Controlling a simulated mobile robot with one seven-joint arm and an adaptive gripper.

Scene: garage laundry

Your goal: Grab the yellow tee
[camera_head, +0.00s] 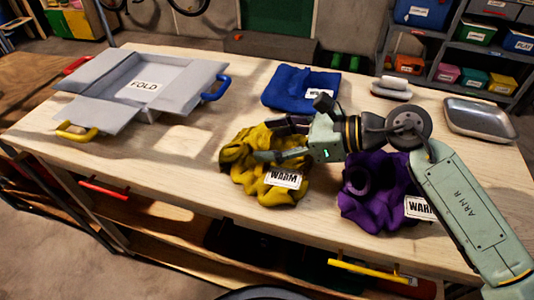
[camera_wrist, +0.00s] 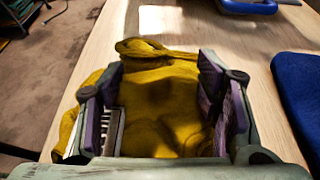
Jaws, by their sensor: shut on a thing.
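The yellow tee (camera_head: 262,182) lies crumpled on the wooden table, with a white "WARM" tag on its front side. My gripper (camera_head: 262,140) reaches in from the right at the tee's top. In the wrist view the yellow tee (camera_wrist: 160,105) fills the space between my purple-padded fingers, and my gripper (camera_wrist: 160,95) is shut on it. Part of the tee bulges out past the left finger. The tee still appears to rest on the table.
A crumpled purple garment (camera_head: 368,187) lies just right of the tee. A folded blue cloth (camera_head: 300,85) lies behind. A grey folding board (camera_head: 95,90) marked "FOLD" is at the left. A metal tray (camera_head: 480,118) stands at the right. The table (camera_head: 120,165) is bare at front left.

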